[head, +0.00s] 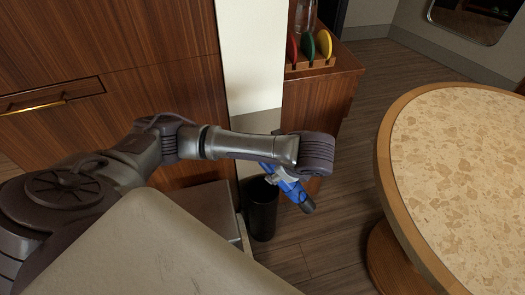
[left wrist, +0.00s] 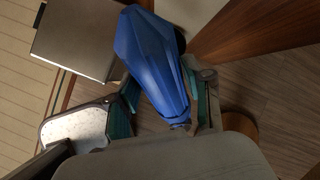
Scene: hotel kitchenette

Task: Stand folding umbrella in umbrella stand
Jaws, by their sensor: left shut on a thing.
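The blue folding umbrella (head: 289,186) is held in my left gripper (head: 274,178), below the wrist in the head view. It is tilted, with its dark end (head: 307,206) toward the lower right. In the left wrist view the umbrella (left wrist: 152,62) lies between the two teal-padded fingers of the left gripper (left wrist: 165,106). The umbrella stand (head: 262,210) is a dark, upright cylinder on the floor, just below and left of the umbrella in the head view. The umbrella appears outside it. My right gripper is not in view.
A round speckled table (head: 460,150) with a wooden rim stands at the right. A wooden cabinet (head: 325,95) bears a rack with coloured discs (head: 308,45). A grey box-like thing (head: 212,210) is left of the stand. Wood floor (head: 345,205) is clear between stand and table.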

